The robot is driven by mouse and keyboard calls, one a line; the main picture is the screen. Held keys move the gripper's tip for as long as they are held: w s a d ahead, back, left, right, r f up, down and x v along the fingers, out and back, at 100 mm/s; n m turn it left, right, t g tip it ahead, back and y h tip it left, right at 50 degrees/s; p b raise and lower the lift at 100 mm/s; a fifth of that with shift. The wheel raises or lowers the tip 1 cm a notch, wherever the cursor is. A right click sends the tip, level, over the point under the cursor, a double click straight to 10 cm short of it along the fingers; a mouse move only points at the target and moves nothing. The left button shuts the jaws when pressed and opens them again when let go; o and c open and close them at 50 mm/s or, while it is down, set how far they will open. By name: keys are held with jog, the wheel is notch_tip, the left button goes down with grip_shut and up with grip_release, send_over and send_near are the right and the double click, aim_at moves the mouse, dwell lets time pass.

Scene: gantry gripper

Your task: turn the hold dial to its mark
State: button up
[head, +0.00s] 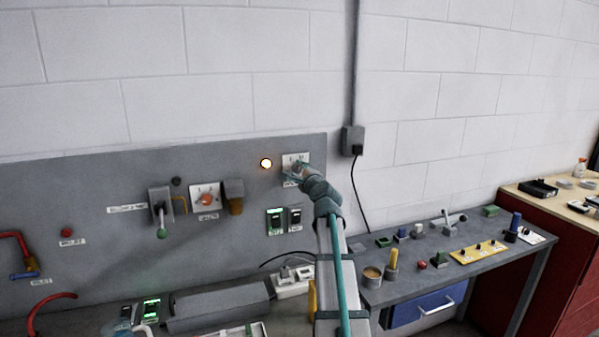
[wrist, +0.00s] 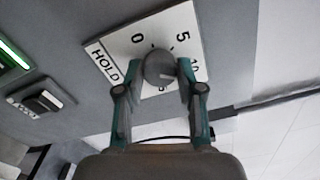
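The hold dial is a round grey knob (wrist: 158,68) on a white plate (wrist: 122,58) marked HOLD, with 0, 5 and 10 readable and a further number partly hidden. In the head view its white plate (head: 289,159) is on the grey wall panel, partly covered by my gripper (head: 299,168). In the wrist view my gripper (wrist: 154,84) is open, with its teal fingers on either side of the knob. The right fingertip overlaps the knob's edge; I cannot tell if it touches. The knob's exact pointing is unclear.
A lit amber lamp (head: 266,163) is left of the dial plate. Below are two rocker switches, one lit green (head: 275,221). A valve lever (head: 161,218) and a plate with an orange knob (head: 206,199) are further left. A side bench (head: 400,290) holds small parts.

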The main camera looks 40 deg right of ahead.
jog(key=o, duration=0.3)
jog(key=shift+o, duration=0.2)
jog(key=v, duration=1.2)
jog(key=shift+f, duration=0.1)
